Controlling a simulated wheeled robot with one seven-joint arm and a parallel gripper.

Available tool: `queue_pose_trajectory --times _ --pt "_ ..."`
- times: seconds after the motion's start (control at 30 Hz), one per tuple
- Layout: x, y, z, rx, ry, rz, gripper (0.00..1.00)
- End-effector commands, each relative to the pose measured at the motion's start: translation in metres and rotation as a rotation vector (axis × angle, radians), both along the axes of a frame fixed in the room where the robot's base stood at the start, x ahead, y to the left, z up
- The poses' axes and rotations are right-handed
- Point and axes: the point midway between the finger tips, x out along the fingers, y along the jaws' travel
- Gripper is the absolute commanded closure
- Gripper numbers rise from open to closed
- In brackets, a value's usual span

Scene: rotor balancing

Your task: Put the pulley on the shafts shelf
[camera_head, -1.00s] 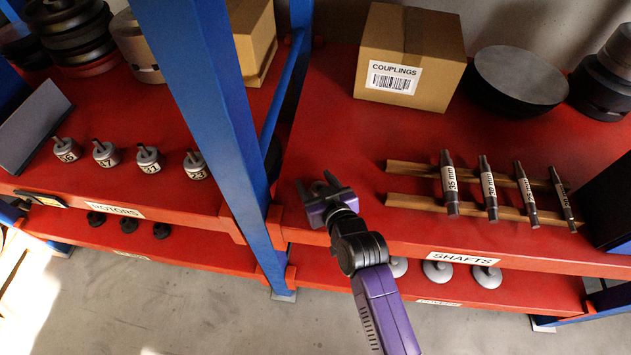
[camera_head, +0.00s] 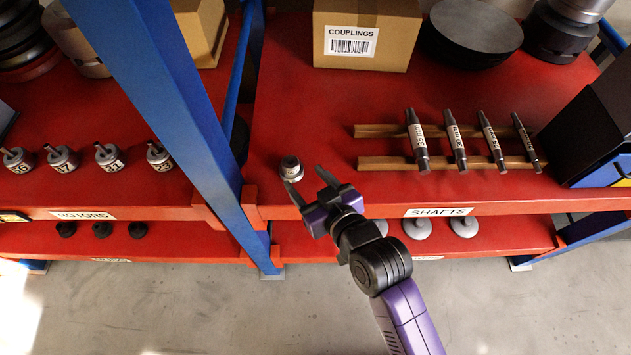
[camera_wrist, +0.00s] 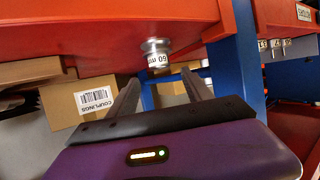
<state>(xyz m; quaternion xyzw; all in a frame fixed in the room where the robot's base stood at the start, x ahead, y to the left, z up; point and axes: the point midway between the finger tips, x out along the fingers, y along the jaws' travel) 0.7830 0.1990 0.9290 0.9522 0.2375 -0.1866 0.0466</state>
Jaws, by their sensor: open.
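The pulley, a small grey metal piece (camera_head: 291,169), stands on the red shafts shelf (camera_head: 320,120) near its front edge, between the blue post and the wooden rails. In the wrist view the pulley (camera_wrist: 156,52) has a white label reading about "60 mm" and appears upside down. My gripper (camera_head: 306,180) is open and empty at the shelf's front edge, its left fingertip close to the pulley in the picture. In the wrist view the pulley lies just beyond the open fingers (camera_wrist: 160,80), apart from them. The SHAFTS label (camera_head: 440,212) is on the shelf's front.
Several shafts (camera_head: 457,147) lie across two wooden rails (camera_head: 385,163) to the right. A COUPLINGS box (camera_head: 366,35) and a dark round disc (camera_head: 474,32) stand behind. A blue post (camera_head: 165,100) rises at the left, with labelled rotors (camera_head: 109,158) beyond it. Red shelf behind the pulley is clear.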

Motion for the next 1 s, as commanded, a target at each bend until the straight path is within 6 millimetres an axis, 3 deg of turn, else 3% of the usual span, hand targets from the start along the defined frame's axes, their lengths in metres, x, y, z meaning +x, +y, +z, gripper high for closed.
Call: queue_pose_trajectory --times 0.33,0.47,0.73,1.0 --pt "-0.006 -0.005 -0.001 0.000 0.001 -0.007 0.42" --pt "-0.027 -0.028 -0.011 0.002 0.002 -0.049 0.42" --pt "-0.123 -0.113 -0.020 0.007 -0.022 -0.219 0.42" --pt "-0.225 -0.171 0.014 0.013 -0.061 -0.367 0.42"
